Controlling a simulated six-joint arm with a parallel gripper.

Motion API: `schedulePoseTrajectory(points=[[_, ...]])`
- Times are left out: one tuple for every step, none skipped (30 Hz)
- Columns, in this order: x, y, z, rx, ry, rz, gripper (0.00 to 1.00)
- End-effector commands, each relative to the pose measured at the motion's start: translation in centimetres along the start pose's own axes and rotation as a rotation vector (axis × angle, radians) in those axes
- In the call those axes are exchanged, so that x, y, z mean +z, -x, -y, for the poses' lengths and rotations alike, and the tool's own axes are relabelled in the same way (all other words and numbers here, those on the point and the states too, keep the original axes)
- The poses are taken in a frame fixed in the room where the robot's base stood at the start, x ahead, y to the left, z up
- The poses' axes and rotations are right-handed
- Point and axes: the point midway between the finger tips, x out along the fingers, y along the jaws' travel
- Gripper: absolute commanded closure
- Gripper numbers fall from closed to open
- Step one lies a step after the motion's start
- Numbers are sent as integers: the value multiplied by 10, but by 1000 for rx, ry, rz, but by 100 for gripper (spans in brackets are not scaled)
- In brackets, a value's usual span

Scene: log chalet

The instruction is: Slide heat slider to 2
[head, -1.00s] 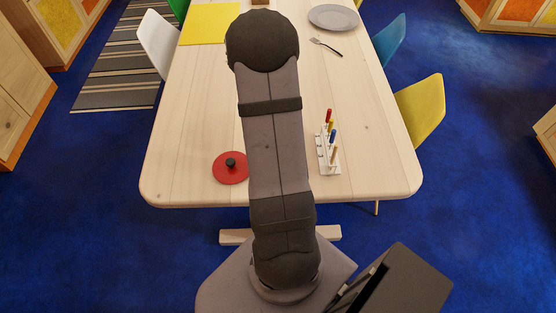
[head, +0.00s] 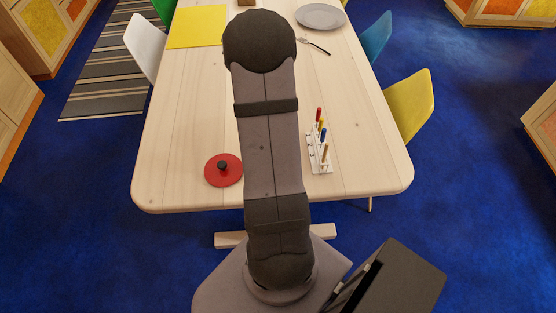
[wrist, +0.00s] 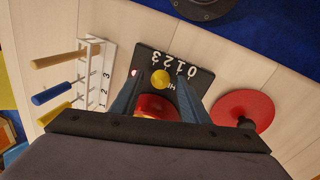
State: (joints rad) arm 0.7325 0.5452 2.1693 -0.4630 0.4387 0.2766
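In the wrist view a dark panel (wrist: 200,89) carries white numbers 0, 1, 2 and 3 along one edge and partly covered lettering. A round yellow knob (wrist: 160,79) shows on it, below the numbers and nearer the 2 and 3 than the 0. My gripper (wrist: 160,90) is open, its two bluish fingers apart on either side of the knob's lower side. I cannot tell whether they touch it. A red round pot-like thing (wrist: 154,106) shows between the fingers, partly hidden by my gripper. In the head view my arm hides the panel and gripper.
A red lid (head: 223,170) with a black knob lies left of my arm; it also shows in the wrist view (wrist: 243,112). A white rack (head: 319,157) with coloured handles stands right.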

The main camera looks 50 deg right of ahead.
Motion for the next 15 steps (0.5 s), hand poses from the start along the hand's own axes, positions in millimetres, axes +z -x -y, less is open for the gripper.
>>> schedulePoseTrajectory(points=[[0,0,0,0,0,1,59],[0,0,0,0,0,1,59],[0,0,0,0,0,1,59],[0,1,0,0,0,0,59],[0,2,0,0,0,0,59],[0,4,0,1,0,0,59],[0,6,0,1,-1,0,59],[0,9,0,1,-1,-1,59],[-1,13,0,1,-1,-3,59],[-1,16,0,1,-1,-2,59],[-1,19,0,1,-1,-2,59],[-1,24,0,1,0,-4,59],[-1,28,0,0,0,-4,59],[-1,32,0,1,-1,-4,59],[-1,38,0,1,0,-4,59]])
